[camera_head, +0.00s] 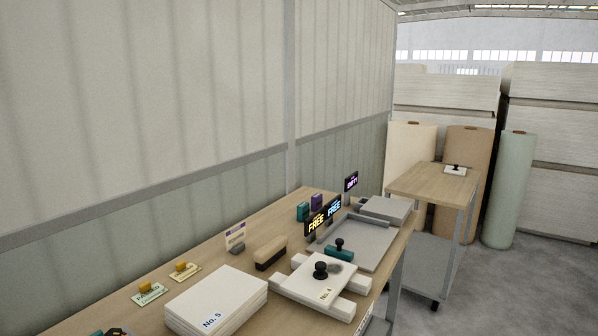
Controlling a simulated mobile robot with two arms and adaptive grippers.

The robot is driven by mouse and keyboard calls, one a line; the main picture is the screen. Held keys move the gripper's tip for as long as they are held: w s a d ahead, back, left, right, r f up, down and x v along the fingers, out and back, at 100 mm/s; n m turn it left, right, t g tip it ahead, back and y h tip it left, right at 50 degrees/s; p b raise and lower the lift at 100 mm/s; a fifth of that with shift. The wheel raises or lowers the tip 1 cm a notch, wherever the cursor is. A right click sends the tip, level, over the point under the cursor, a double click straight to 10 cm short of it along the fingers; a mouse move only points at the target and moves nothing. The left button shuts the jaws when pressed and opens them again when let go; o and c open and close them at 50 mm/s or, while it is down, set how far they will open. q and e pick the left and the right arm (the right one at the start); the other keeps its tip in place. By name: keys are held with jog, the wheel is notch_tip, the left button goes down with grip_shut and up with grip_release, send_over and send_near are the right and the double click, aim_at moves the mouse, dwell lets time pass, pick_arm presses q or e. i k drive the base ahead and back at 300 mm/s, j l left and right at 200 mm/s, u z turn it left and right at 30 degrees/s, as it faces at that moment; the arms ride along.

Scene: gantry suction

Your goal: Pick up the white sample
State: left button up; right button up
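A white square plate labelled "No. 4" (315,278) with a black knob (320,270) lies across white bars (346,304) on the near wooden table. A stack of white sheets labelled "No. 5" (215,300) lies to its left. A small white plate with a black knob (455,171) lies on a second wooden table farther back. I cannot tell from the picture which of these is the white sample. Neither of my grippers is in view.
The near table (195,258) also holds a brush (270,252), a grey tray (370,244), a teal-based knob (339,250), "FREE" signs (323,219) and small cards. The wheeled far table (430,180) stands before upright rolls (510,190). Grey floor (500,290) is clear at right.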

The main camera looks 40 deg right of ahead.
aim_at(455, 170)
jog(key=k+j+z, duration=0.2)
jog(key=k+z, duration=0.15)
jog(key=k, duration=0.15)
jog(key=i+z, duration=0.2)
jog(key=z, duration=0.2)
jog(key=i+z, duration=0.15)
jog(key=z, duration=0.3)
jog(key=i+z, duration=0.2)
jog(key=z, duration=0.2)
